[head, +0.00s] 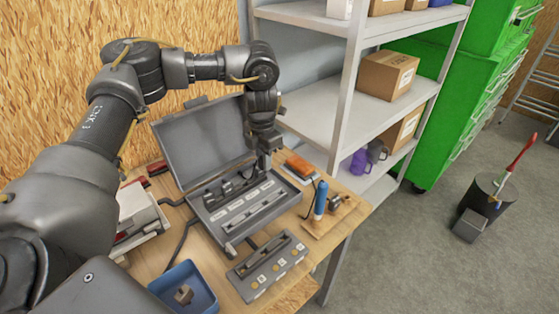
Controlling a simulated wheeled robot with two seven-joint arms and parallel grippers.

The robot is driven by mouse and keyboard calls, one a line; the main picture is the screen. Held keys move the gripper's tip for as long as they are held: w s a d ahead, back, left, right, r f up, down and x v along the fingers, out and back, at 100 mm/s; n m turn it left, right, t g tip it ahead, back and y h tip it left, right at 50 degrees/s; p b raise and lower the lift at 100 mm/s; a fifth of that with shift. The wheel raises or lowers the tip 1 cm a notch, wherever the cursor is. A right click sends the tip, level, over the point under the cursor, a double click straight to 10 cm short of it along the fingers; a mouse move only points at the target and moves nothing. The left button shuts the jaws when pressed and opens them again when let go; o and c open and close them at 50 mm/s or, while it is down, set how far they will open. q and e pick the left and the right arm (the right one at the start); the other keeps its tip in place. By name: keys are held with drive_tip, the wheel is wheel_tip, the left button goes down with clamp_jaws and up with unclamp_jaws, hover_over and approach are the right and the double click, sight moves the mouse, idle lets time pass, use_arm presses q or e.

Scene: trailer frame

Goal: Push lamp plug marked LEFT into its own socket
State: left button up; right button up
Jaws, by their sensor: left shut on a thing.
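My left gripper (264,160) points straight down over the back right part of an open grey case (250,222). It is shut on a small dark piece that looks like a lamp plug, mostly hidden by the fingers; no marking on it can be read. Other dark pieces (228,188) stand in the case to the left of the gripper. A row of pale labels (237,207) runs along the case in front of them, too small to read. I cannot tell which socket is marked LEFT. My right gripper is not in view.
A grey block (267,265) with round yellowish marks lies in front of the case. A blue tray (206,305) holds a grey part (183,294). A blue-handled tool (321,199) stands to the right. A shelf (320,112) rises close behind the bench.

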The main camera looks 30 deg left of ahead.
use_arm(q)
drive_tip(key=s+a+f+p, duration=0.1)
drive_tip(key=a, duration=0.6)
drive_tip(key=shift+s+f, duration=0.15)
drive_tip(key=shift+s, duration=0.1)
drive_tip(key=shift+f+b, duration=0.6)
drive_tip(key=shift+f, duration=1.2)
drive_tip(key=shift+f, duration=0.15)
drive_tip(key=shift+f, duration=0.3)
drive_tip(key=shift+f, duration=0.15)
drive_tip(key=shift+f+b, duration=0.35)
drive_tip(key=shift+f, duration=0.05)
